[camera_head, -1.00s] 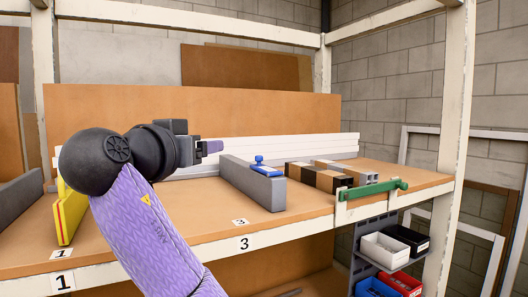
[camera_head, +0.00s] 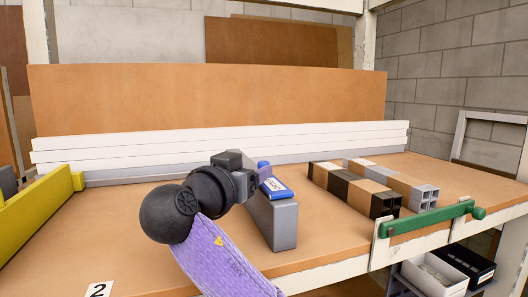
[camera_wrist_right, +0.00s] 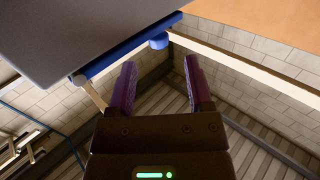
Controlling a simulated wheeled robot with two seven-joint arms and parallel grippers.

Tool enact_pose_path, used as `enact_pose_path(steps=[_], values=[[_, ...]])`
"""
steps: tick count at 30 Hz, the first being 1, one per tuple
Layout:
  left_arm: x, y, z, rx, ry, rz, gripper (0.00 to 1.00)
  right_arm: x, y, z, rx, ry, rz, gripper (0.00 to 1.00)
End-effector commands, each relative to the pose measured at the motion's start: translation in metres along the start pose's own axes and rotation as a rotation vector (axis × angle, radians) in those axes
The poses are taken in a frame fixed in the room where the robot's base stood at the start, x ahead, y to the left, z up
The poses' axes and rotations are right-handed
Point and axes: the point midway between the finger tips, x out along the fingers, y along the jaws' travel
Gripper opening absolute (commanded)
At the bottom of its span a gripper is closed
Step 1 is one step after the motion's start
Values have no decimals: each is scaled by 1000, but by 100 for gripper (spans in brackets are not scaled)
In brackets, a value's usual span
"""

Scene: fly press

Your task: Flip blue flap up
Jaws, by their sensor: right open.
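The blue flap (camera_head: 276,189) lies on top of an upright grey block (camera_head: 275,220) on the workbench, with a white label on it. In the right wrist view the blue flap (camera_wrist_right: 120,57) runs along the edge of the grey block (camera_wrist_right: 90,30), and its round blue knob (camera_wrist_right: 158,42) sticks out just beyond my fingertips. My right gripper (camera_head: 263,171) is at the back end of the flap and partly hides it. In the wrist view my right gripper (camera_wrist_right: 158,70) has two purple fingers spread apart with nothing between them. My left gripper is not in view.
Several black, brown and grey square tubes (camera_head: 360,187) lie right of the grey block. A green bar (camera_head: 430,218) is fixed at the bench's front edge. A yellow rail (camera_head: 40,205) stands at left. White boards (camera_head: 200,145) line the back. Bare bench lies between rail and block.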

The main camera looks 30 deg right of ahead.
Motion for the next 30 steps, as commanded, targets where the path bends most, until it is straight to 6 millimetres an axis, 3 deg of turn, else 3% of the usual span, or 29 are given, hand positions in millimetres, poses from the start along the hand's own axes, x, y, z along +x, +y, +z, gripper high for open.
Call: enact_pose_path(steps=[3,9,20,30], values=[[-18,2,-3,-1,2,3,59,23,1,-6,-3,0,4,66],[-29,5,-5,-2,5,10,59,48,0,-4,-1,0,2,66],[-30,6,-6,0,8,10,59,55,0,-1,1,-1,0,66],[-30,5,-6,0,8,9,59,55,0,-1,1,0,0,0]])
